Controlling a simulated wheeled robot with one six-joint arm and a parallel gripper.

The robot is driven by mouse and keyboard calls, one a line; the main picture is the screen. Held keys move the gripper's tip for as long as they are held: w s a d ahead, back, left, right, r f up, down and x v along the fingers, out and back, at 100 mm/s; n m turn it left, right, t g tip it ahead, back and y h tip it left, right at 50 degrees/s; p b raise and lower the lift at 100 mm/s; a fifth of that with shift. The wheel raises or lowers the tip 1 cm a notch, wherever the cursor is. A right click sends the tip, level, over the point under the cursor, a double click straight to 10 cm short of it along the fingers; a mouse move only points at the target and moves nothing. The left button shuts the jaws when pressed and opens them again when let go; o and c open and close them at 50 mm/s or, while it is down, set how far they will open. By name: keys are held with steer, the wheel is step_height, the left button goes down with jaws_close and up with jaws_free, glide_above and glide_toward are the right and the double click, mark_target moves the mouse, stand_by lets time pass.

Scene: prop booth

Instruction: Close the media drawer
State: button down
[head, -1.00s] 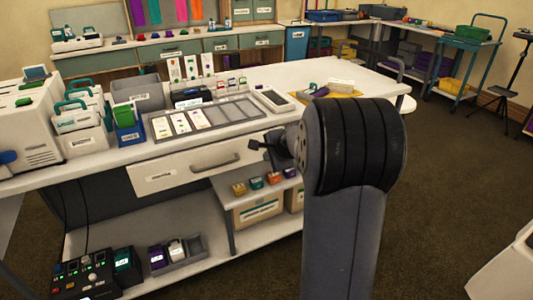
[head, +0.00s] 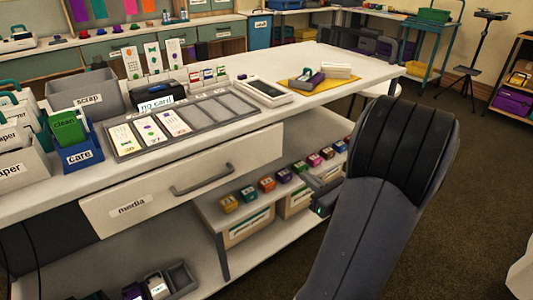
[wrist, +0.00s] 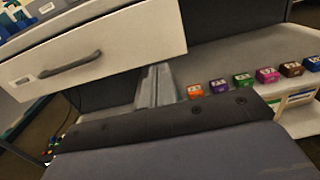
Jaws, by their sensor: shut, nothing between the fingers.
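The media drawer (head: 215,165) has a pale front with a dark bar handle (head: 203,179) and a "media" label, below the worktop. In the wrist view the drawer front (wrist: 130,38) fills the upper left, its handle (wrist: 70,66) left of my fingers. How far it stands out from the bench is hard to tell. My gripper (wrist: 160,70) is shut and empty, its fingertips close to the lower right part of the drawer front in the picture; contact is unclear. In the head view my arm hides most of the gripper, right of the drawer.
The worktop (head: 335,70) carries a card tray (head: 195,112), a grey scrap bin (head: 90,95) and a blue care box (head: 80,155). Below it, a lower shelf (head: 215,210) holds several small coloured boxes, near my arm. Open floor (head: 475,180) lies to the right.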

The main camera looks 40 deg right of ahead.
mark_target(270, 148)
steer(key=w+b, duration=0.2)
steer(key=w, duration=1.2)
steer(key=shift+b, duration=0.4)
steer(key=w, duration=0.4)
steer(key=shift+w, duration=0.15)
steer(key=shift+w+r, duration=0.1)
steer(key=shift+r, duration=0.05)
